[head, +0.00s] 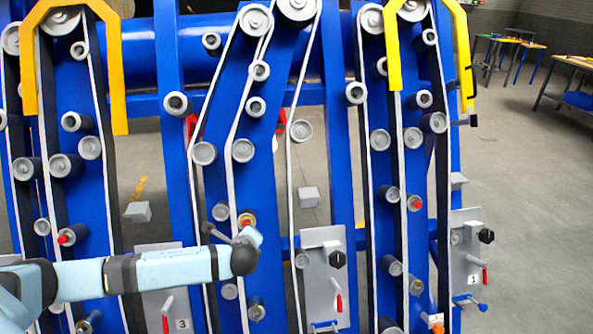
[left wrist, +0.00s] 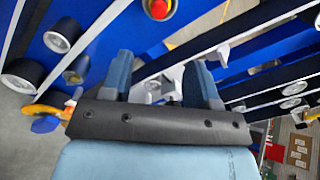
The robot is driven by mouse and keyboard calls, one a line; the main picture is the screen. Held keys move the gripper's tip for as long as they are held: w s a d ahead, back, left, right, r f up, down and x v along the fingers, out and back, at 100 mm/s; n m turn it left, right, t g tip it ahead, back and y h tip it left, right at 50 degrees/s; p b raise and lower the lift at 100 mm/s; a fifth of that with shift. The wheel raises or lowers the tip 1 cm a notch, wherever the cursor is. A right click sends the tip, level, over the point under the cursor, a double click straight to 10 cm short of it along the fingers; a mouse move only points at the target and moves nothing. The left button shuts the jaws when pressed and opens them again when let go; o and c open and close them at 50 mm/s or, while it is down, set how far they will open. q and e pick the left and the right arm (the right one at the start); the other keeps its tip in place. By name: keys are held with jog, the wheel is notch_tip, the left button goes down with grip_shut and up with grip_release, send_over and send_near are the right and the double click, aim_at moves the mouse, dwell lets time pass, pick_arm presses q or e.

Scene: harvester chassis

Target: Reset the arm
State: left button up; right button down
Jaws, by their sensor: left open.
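My left arm (head: 165,270) comes in from the left in the head view, in front of the blue harvester chassis (head: 172,200). Its dark end joint and light blue wrist are near the middle section; the fingers cannot be made out clearly there. In the left wrist view my left gripper (left wrist: 160,75) shows two separated blue fingers with nothing between them. A red button with a yellow ring (left wrist: 158,8) is beyond the fingers in that view. A red button (head: 247,221) also shows just above my wrist in the head view. My right gripper is in neither view.
The chassis carries grey rollers (head: 204,153), pale belts and yellow guards (head: 110,60). Grey plates (head: 322,270) with black knobs and red handles stand low in front. Open floor (head: 530,220) lies to the right, with work tables (head: 570,85) at the back.

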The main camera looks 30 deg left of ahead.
pick_arm(q)
jog(key=shift+d, duration=0.1)
jog(key=s+d+f+n+h+p, duration=0.25)
jog(key=s+d+f+h, duration=0.2)
jog(key=d, duration=0.45)
jog(key=s+d+f+n+h+p, duration=0.1)
jog(key=s+d+f+n+h, duration=0.3)
jog(key=d, duration=0.5)
jog(key=s+d+r+n+t+h+p, duration=0.1)
jog(key=s+d+n, duration=0.3)
jog(key=s, duration=0.3)
jog(key=s+d+r+n+h+p, duration=0.1)
jog(key=s+d+n, duration=0.3)
jog(key=s+n, duration=0.2)
jog(key=shift+s+d+r+t, duration=0.15)
jog(key=shift+s+r+t, duration=0.2)
jog(key=shift+t, duration=0.05)
jog(key=shift+h, duration=0.25)
